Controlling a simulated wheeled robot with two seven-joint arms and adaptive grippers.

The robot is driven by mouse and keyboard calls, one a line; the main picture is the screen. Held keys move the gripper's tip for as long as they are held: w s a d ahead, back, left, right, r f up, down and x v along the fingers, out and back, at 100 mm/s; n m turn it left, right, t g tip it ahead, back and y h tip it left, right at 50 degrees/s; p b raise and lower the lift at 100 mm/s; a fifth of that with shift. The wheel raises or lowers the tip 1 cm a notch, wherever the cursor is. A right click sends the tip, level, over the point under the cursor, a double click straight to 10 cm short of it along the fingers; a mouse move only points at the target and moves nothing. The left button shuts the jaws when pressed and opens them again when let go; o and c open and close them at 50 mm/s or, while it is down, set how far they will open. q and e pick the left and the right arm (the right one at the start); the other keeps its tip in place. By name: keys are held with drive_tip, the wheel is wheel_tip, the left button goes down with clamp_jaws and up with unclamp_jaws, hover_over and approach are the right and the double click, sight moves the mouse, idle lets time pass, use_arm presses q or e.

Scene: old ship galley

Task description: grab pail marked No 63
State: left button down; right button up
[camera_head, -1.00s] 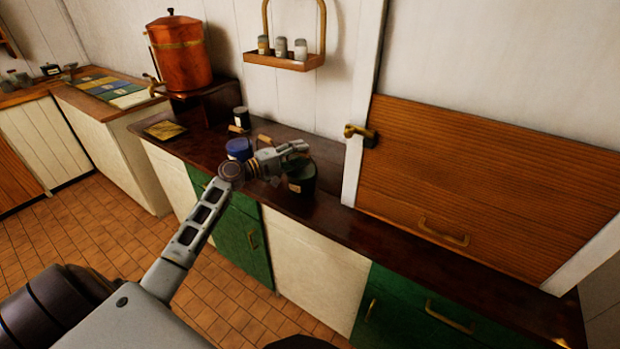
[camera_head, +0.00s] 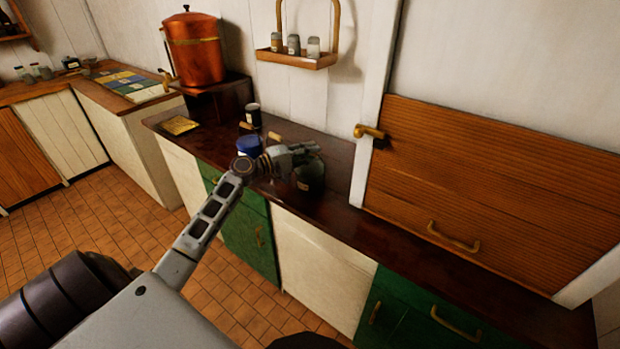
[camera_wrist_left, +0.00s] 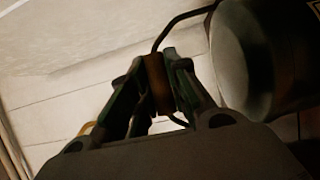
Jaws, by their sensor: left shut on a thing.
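My left gripper (camera_head: 312,148) is over the dark counter, at the top of a dark green pail (camera_head: 311,177). The pail has a small pale label, too small to read. In the left wrist view, the jaws (camera_wrist_left: 158,85) are shut on the brown grip (camera_wrist_left: 154,70) of a thin wire handle. The pail's side (camera_wrist_left: 268,60) shows at the upper right there. I cannot tell whether its base touches the counter. A blue pail (camera_head: 249,147) and a black pail (camera_head: 253,115) stand farther left; my left wrist partly covers the blue one. My right gripper is not in view.
A copper urn (camera_head: 194,50) stands on a dark block at the counter's far left. A small rack with jars (camera_head: 297,60) hangs on the wall above. A wooden panel with a brass handle (camera_head: 455,238) rises on the right. The counter (camera_head: 345,222) is bare right of the green pail.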

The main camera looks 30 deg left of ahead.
use_arm(q)
drive_tip(key=shift+r, duration=0.7)
wheel_tip(320, 180, up, 8)
drive_tip(key=shift+f, duration=0.2)
drive_tip(key=shift+r, duration=0.6)
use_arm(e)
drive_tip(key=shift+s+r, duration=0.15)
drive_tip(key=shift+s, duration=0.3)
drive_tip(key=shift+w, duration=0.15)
